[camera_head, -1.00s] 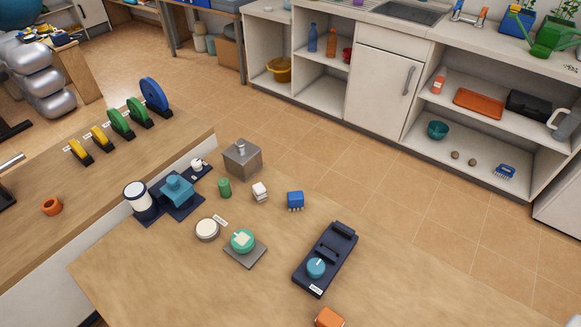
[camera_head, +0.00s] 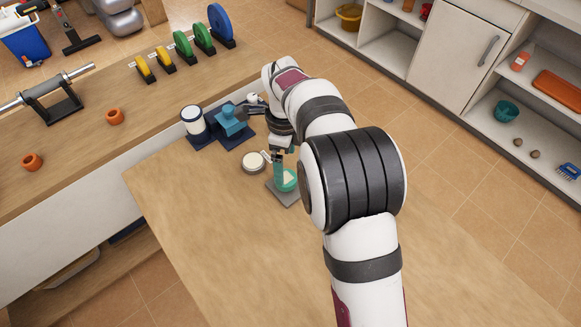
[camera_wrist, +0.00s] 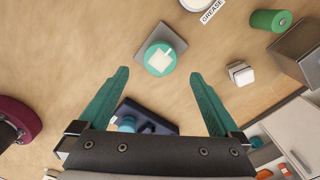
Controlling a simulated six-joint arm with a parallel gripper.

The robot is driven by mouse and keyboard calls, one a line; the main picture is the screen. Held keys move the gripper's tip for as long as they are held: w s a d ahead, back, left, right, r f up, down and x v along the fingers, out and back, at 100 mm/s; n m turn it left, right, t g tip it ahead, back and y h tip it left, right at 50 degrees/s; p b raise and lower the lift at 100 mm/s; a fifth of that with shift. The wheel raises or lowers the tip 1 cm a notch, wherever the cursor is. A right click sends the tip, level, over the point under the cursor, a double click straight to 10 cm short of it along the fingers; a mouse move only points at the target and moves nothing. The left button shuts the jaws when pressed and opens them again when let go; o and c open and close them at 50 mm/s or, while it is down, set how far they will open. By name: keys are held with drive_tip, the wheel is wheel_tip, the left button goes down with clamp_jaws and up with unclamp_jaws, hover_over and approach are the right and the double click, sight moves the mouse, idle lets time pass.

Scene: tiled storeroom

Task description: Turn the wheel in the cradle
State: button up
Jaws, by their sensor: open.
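A round teal piece (camera_head: 290,186) with a cream block on top sits on a grey square plate (camera_wrist: 174,40). My gripper (camera_wrist: 159,75) is open and empty, teal fingers spread. In the wrist view the teal piece lies just beyond and between the fingertips, and the holder shows between the finger bases. In the head view my gripper (camera_head: 278,168) is over or beside the teal piece, partly hidden.
A cream tin (camera_head: 253,162) labelled GREASE in the wrist view stands beside the plate. A white block (camera_wrist: 240,73), a green cylinder (camera_wrist: 270,20) and a grey metal box (camera_wrist: 300,52) are nearby. A teal device (camera_head: 231,119) stands farther left. The near tabletop is clear.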

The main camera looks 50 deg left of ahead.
sight(286, 178)
wheel_tip(286, 178, down, 7)
drive_tip(key=shift+r, duration=0.2)
drive_tip(key=shift+c, duration=0.3)
drive_tip(key=c, duration=1.3)
